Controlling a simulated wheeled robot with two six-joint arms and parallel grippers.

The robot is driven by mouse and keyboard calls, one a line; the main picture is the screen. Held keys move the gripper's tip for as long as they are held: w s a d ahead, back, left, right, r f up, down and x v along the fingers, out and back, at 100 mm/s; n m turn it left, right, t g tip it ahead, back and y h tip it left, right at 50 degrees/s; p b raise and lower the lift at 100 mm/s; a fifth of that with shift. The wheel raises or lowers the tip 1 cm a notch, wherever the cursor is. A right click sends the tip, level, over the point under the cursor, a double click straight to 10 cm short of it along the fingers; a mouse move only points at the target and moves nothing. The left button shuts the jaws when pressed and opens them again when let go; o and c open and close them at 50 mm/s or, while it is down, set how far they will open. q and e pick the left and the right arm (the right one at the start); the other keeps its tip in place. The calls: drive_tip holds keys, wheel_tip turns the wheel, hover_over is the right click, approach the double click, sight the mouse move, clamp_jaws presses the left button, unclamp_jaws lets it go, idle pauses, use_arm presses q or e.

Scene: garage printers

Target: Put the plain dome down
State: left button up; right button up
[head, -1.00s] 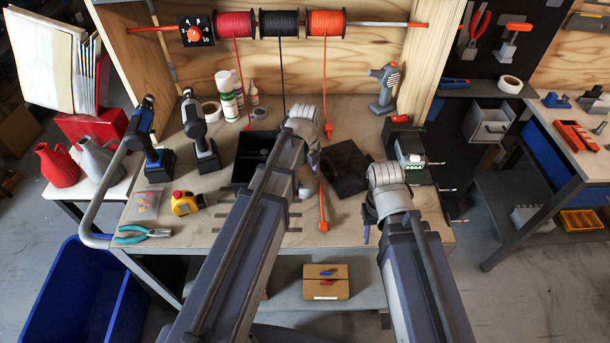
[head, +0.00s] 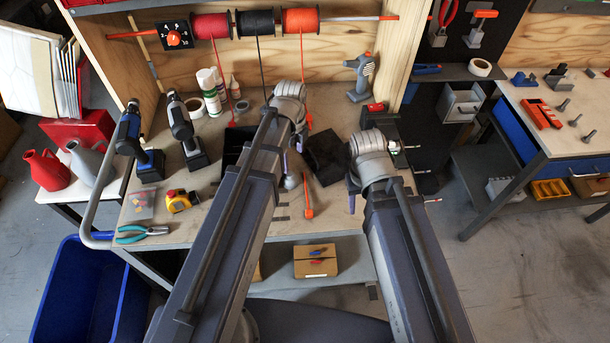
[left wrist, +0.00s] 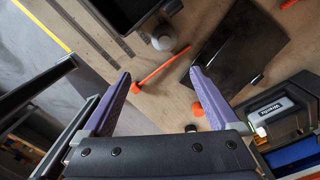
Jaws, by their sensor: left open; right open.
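A small grey rounded piece, which looks like the plain dome (head: 290,182), sits on the wooden bench. In the left wrist view the dome (left wrist: 164,40) stands beside an orange cable end, between a black tray and a flat black panel. My left gripper (left wrist: 163,95) is open and empty, its two purple fingers apart; the dome lies beyond the fingertips, clear of both. In the head view the left gripper (head: 292,150) is partly hidden by its own arm. My right gripper (head: 351,199) is mostly hidden by its wrist, with one purple finger showing.
A black tray (head: 234,143) is partly behind my left arm. The flat black panel (head: 323,158) lies between the arms. Two power tools, pliers (head: 142,234) and a yellow tape measure (head: 179,201) occupy the bench's left side.

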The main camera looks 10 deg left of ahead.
use_arm(q)
drive_tip(key=s+d+n+y, duration=0.1)
drive_tip(key=s+d+n, duration=0.7)
drive_tip(key=s+n, duration=0.4)
drive_tip(key=n, duration=0.5)
drive_tip(key=shift+s+d+n, duration=0.3)
drive_tip(key=shift+s+d, duration=0.1)
drive_tip(key=shift+r, duration=0.1)
